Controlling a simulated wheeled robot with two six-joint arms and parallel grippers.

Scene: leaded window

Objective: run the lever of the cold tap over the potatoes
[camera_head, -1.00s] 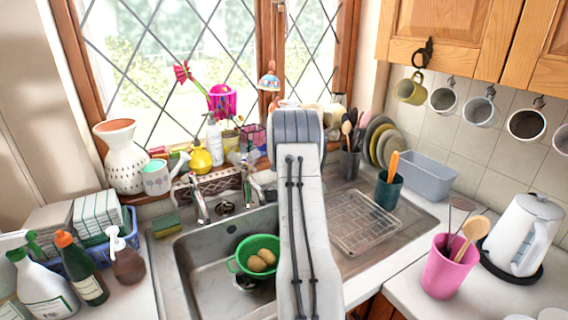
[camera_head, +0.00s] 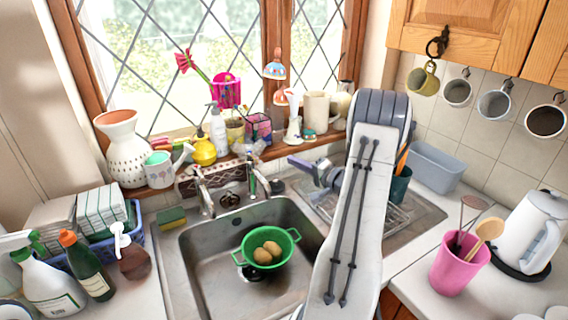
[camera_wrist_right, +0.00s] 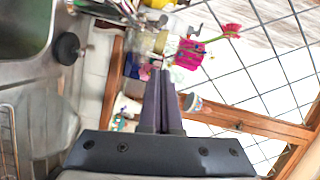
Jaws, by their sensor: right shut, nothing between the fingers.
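Several potatoes (camera_head: 264,254) sit in a green colander (camera_head: 291,237) in the sink (camera_head: 205,262). Two chrome taps stand at the sink's back edge: a left one (camera_head: 206,192) and a right one (camera_head: 256,178). No hot or cold mark is readable. My right gripper (camera_head: 293,161) is shut and empty, to the right of the right tap and apart from it, with its fingers pointing left. In the right wrist view its closed fingers (camera_wrist_right: 163,75) point toward the items by the window. My left gripper is not in view.
A round black piece (camera_head: 277,187) lies right of the right tap. The sill behind holds a yellow bottle (camera_head: 203,152), a white soap bottle (camera_head: 218,130) and a pink pot (camera_head: 226,92). A wire rack (camera_head: 398,222) is on the drainer, partly behind my right arm.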

